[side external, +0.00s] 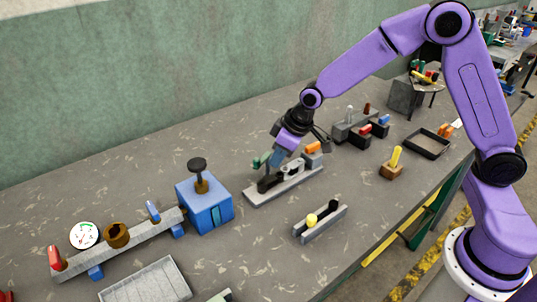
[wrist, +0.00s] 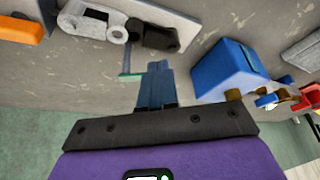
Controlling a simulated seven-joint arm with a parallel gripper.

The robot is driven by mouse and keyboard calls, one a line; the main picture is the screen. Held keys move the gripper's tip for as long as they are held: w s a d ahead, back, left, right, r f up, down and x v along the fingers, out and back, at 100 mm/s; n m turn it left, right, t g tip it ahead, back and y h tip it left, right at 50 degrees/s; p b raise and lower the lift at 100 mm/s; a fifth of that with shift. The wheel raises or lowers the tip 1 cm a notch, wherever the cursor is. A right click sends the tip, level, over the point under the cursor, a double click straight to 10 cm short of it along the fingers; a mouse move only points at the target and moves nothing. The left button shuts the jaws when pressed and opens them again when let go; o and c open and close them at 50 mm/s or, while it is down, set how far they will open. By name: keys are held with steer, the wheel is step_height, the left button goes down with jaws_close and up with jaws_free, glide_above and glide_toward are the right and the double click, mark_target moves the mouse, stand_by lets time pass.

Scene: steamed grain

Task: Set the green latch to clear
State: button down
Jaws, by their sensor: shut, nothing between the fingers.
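In the wrist view a thin green edge (wrist: 130,74) shows just left of my fingertips. My gripper (side external: 275,161) points down over the fixture, shut and empty, beside the latch. Its fingers (wrist: 158,65) are together in the wrist view. I cannot tell whether they touch the latch. No clear marking on the latch is readable.
A blue box (side external: 206,208) with a black knob stands to the left. A small grey rack (side external: 320,224) with yellow and black knobs lies in front. Bare table lies between them.

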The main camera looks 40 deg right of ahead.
mark_target(259, 161)
steer(key=shift+w+a, duration=0.35)
steer(key=shift+w, duration=0.2)
steer(key=shift+w+a, duration=0.35)
steer(key=shift+w, duration=0.2)
steer(key=shift+a, duration=0.1)
steer(key=shift+w+a, duration=0.5)
steer(key=shift+w, duration=0.05)
steer(key=shift+d, duration=0.1)
